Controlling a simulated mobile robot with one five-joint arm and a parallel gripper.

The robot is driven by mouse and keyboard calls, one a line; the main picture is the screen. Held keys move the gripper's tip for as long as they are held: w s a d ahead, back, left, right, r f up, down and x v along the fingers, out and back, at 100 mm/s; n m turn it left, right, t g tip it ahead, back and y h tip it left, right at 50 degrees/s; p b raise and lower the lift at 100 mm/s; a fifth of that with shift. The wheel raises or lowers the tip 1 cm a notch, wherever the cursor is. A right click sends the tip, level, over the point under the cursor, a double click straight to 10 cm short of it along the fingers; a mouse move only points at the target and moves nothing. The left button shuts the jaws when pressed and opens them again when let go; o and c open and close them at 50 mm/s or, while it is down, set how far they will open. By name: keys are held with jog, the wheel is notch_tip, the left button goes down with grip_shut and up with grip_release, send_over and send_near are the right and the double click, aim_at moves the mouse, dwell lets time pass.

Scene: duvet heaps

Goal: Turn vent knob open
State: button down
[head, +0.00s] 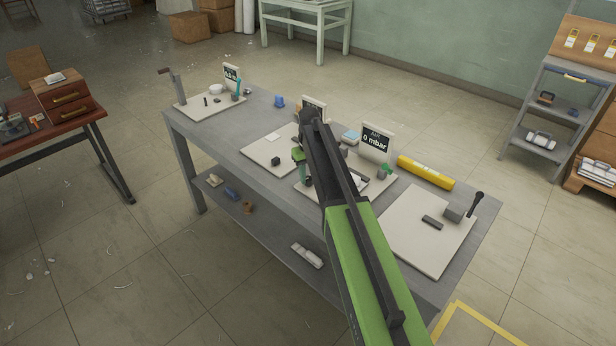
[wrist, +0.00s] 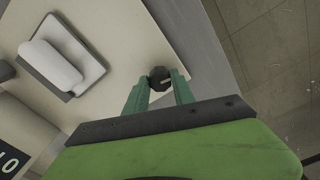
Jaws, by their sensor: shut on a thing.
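The vent knob (wrist: 160,75) is a small dark, many-sided knob with a pale mark, near the edge of a light board (wrist: 150,30) in the wrist view. My gripper (wrist: 160,84) has its two green fingers on either side of the knob and is shut on it. In the head view my gripper (head: 302,170) is over the near left part of the middle board (head: 318,193), and my arm hides much of that board. A display (head: 376,143) behind it reads "AIR 0 mbar".
The boards stand on a long grey bench (head: 236,139). A yellow cylinder (head: 426,172) lies at its back right. Another board (head: 425,230) with a lever is at the right.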

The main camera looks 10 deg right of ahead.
aim_at(308, 179)
jog(key=m, duration=0.6)
jog(key=shift+s+m, duration=0.15)
jog(key=shift+m, duration=0.15)
dwell(0.3)
jog(key=c, duration=1.1)
grip_release()
jog(key=shift+o, duration=0.2)
notch_tip(308, 179, up, 18)
jog(key=p, duration=1.7)
jog(key=shift+f, duration=0.25)
jog(key=shift+f, duration=0.1)
